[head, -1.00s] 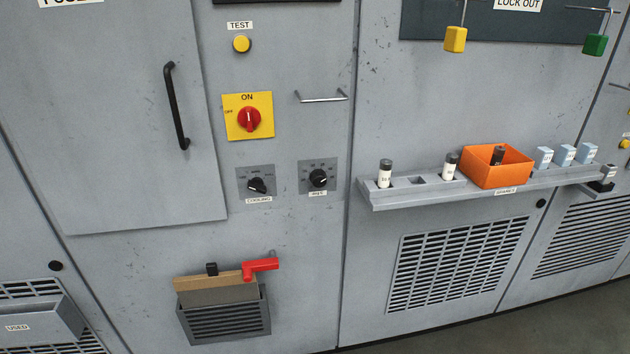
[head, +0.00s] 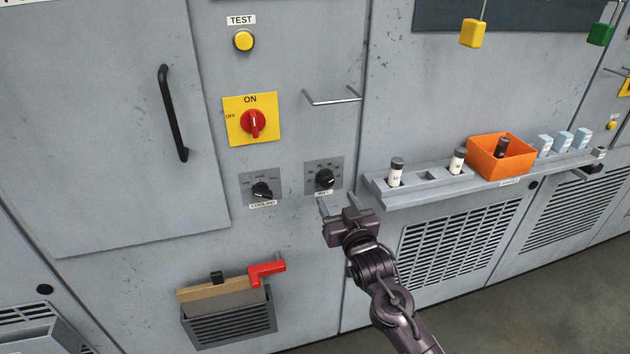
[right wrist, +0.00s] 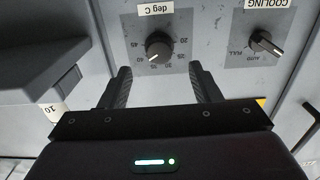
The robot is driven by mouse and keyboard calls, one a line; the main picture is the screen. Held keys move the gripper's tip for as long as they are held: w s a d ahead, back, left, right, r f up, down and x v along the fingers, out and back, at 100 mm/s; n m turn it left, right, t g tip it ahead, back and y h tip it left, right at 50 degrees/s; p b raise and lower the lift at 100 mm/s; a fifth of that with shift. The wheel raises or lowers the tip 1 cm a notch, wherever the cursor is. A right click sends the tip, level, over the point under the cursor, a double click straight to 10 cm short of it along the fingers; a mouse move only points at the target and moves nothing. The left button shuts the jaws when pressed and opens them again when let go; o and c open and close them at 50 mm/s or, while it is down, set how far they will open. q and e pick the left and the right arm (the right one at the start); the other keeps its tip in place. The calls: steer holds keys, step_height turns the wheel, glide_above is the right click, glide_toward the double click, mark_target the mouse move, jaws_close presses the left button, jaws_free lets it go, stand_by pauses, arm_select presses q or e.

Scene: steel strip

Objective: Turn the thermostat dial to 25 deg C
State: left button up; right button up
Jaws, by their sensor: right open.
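The thermostat dial (head: 324,179) is a black round knob on a grey square plate of the cabinet front. It also shows upside down in the right wrist view (right wrist: 158,47), with a "deg C" label and a scale of numbers around it. Its pointer looks turned toward the 35 to 40 side, but I cannot read it exactly. My right gripper (head: 337,201) is open and empty, just below the dial in the head view. In the right wrist view its two fingers (right wrist: 160,72) stand apart, with the dial between and beyond them. My left gripper is not in view.
The COOLING knob (head: 262,190) sits left of the dial. A red switch (head: 253,123) on yellow and a metal handle (head: 332,101) are above. A shelf (head: 405,195) with an orange bin (head: 500,165) juts out to the right.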

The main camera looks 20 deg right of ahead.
mark_target(328, 184)
steer(key=w+p, duration=0.1)
steer(key=w, duration=0.6)
steer(key=shift+w, duration=0.2)
steer(key=shift+c, duration=0.3)
steer(key=c, duration=0.9)
